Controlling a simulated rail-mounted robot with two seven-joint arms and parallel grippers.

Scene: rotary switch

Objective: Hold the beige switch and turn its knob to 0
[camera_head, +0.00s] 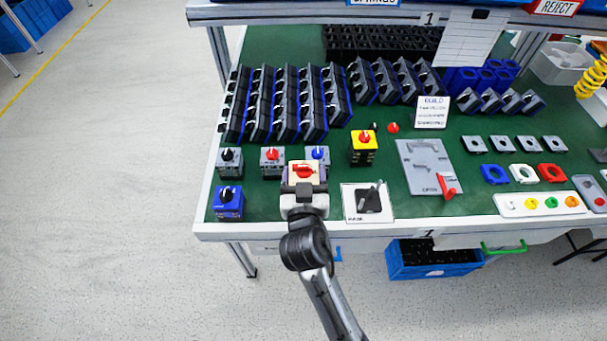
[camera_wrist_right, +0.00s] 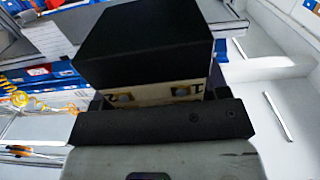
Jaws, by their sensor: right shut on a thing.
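The beige switch (camera_head: 316,178) has a red knob (camera_head: 302,171) on its beige face. My right gripper (camera_head: 304,188) is shut on it near the table's front edge. The knob faces up toward the head camera. Its dial marks are too small to read, so I cannot tell which position it points to. In the right wrist view, the switch's black body (camera_wrist_right: 145,50) and a beige edge strip (camera_wrist_right: 155,95) show just beyond the dark gripper bar (camera_wrist_right: 160,122). The fingertips are largely hidden. My left gripper is not in view.
Other switches stand close by: blue (camera_head: 229,202), yellow (camera_head: 364,146) and grey ones behind. A white-framed plate with a black switch (camera_head: 369,200) lies to the right. Rows of black switches (camera_head: 290,100) fill the back of the green table. The floor at left is clear.

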